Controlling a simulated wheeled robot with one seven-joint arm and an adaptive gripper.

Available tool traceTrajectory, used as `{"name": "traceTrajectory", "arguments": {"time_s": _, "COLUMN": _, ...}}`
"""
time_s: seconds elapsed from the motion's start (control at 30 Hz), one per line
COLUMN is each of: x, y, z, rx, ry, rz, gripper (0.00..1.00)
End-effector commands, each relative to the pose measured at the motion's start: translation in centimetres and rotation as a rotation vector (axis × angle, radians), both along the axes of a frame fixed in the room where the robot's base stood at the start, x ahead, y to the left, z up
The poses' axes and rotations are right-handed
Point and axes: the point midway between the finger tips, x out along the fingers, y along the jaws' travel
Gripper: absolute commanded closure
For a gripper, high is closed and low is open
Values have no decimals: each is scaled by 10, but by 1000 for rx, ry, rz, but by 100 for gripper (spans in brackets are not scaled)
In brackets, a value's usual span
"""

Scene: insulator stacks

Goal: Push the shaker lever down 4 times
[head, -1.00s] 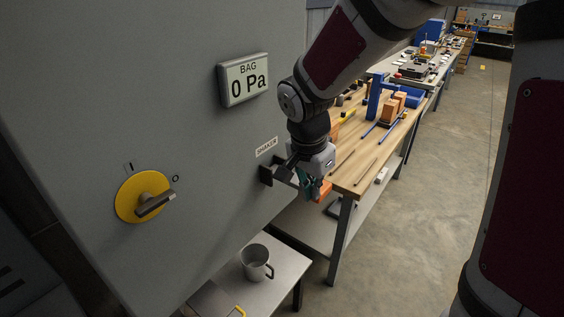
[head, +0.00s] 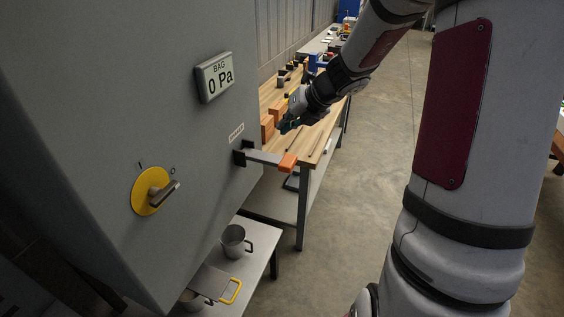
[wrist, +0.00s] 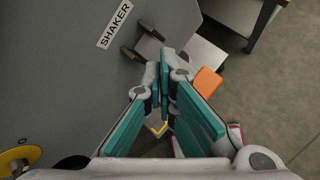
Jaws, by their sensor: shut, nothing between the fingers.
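The shaker lever is a grey bar (head: 265,157) with an orange end (head: 288,162). It sticks out from a dark bracket on the grey cabinet wall, below the SHAKER label (head: 236,133). My gripper (head: 285,126) is in the air above the lever in the head view, apart from it. In the wrist view my gripper's teal-padded fingers (wrist: 165,62) are shut and empty. The orange end (wrist: 207,82) shows there just right of the fingers, and the fingers hide part of the lever bar.
The cabinet carries a display reading 0 Pa (head: 215,77) and a yellow rotary switch (head: 151,191). A metal mug (head: 235,241) stands on a low bench below. A wooden workbench (head: 312,145) with blocks and tools lies behind the lever. Open floor (head: 370,150) is at the right.

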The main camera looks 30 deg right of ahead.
Motion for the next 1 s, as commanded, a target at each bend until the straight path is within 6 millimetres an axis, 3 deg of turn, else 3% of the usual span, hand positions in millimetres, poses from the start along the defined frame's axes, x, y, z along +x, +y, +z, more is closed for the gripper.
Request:
{"name": "traceTrajectory", "arguments": {"time_s": 0.1, "x": -2, "y": -19, "z": 6, "rx": 61, "ry": -14, "rz": -111, "gripper": 100}}
{"name": "traceTrajectory", "arguments": {"time_s": 0.2, "x": -2, "y": -26, "z": 8, "rx": 86, "ry": -20, "rz": -152, "gripper": 100}}
{"name": "traceTrajectory", "arguments": {"time_s": 0.6, "x": -1, "y": -27, "z": 7, "rx": 90, "ry": -21, "rz": -159, "gripper": 100}}
{"name": "traceTrajectory", "arguments": {"time_s": 1.0, "x": 2, "y": -27, "z": -25, "rx": 91, "ry": -21, "rz": -160, "gripper": 100}}
